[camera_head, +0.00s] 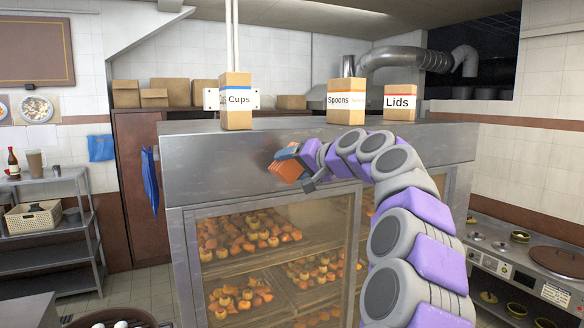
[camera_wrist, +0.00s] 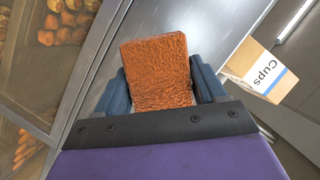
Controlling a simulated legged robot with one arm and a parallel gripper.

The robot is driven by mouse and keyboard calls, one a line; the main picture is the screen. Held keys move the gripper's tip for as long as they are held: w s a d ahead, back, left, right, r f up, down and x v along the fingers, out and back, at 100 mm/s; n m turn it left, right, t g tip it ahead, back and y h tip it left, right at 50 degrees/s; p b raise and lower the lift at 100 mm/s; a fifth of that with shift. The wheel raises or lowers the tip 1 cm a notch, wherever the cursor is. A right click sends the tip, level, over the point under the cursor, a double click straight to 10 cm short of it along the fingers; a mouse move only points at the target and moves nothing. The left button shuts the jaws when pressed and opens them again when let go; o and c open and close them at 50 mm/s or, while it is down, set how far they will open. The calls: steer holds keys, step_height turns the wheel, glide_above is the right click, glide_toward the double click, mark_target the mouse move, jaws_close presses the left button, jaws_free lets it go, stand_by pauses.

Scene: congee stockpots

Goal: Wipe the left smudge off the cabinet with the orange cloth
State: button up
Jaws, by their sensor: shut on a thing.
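My gripper (camera_head: 280,158) is shut on the orange cloth (camera_head: 286,170), a thick folded block. I cannot tell whether the cloth touches the panel.
Boxes labelled Cups (camera_head: 236,102), Spoons (camera_head: 346,100) and Lids (camera_head: 400,102) stand on the cabinet top. Glass doors (camera_head: 275,255) below show trays of orange food.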

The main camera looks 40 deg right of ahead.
steer(key=shift+s+a+b, duration=0.2)
steer(key=shift+s+b, duration=0.1)
steer(key=shift+s, duration=0.45)
steer(key=shift+s+a+b, duration=0.2)
steer(key=shift+s+b, duration=0.1)
steer(key=shift+s, duration=0.45)
